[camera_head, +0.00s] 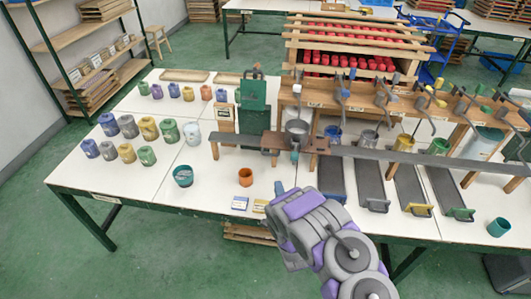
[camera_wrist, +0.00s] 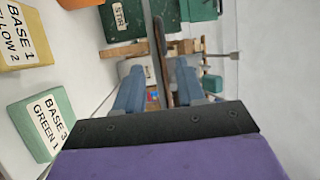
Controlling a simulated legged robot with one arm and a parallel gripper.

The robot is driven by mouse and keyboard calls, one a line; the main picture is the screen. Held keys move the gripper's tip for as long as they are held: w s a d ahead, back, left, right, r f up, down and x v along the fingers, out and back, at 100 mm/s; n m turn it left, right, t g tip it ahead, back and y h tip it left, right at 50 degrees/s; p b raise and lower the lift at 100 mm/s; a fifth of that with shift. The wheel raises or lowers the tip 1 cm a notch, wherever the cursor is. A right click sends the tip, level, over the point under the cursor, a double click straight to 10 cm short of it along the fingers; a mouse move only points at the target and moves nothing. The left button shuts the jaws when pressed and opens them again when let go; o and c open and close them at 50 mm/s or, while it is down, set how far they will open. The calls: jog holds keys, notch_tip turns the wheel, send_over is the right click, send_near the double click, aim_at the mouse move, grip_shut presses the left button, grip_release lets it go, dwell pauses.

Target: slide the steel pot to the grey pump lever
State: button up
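The steel pot (camera_head: 298,129) is a round grey vessel on the long dark rail, near the left end of the wooden pump rack. Several pump levers stand along the rack; the one that looks grey (camera_head: 378,97) is right of the pot, between a blue and a yellow one. My gripper (camera_head: 281,190) is in front of the rail, near the table's front edge and nearer than the pot. In the wrist view my gripper's two blue-grey fingers (camera_wrist: 158,82) are apart with nothing held between them. I cannot make out the pot clearly in the wrist view.
The dark rail (camera_head: 235,157) runs across the table. A green STIR device (camera_head: 253,100) stands left of the pot. An orange cup (camera_head: 245,177) and a teal bowl (camera_head: 183,176) stand in front. Label blocks (camera_head: 240,203) lie near my gripper. Paint jars (camera_head: 149,128) stand left.

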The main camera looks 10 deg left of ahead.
jog(key=shift+b+x, duration=2.45)
jog(key=shift+x, duration=6.2)
jog(key=shift+d+r, duration=0.2)
jog(key=shift+c, duration=0.2)
jog(key=shift+d, duration=0.1)
jog(key=c, duration=0.5)
jog(key=shift+s, duration=0.1)
grip_shut()
jog(key=shift+f, duration=0.1)
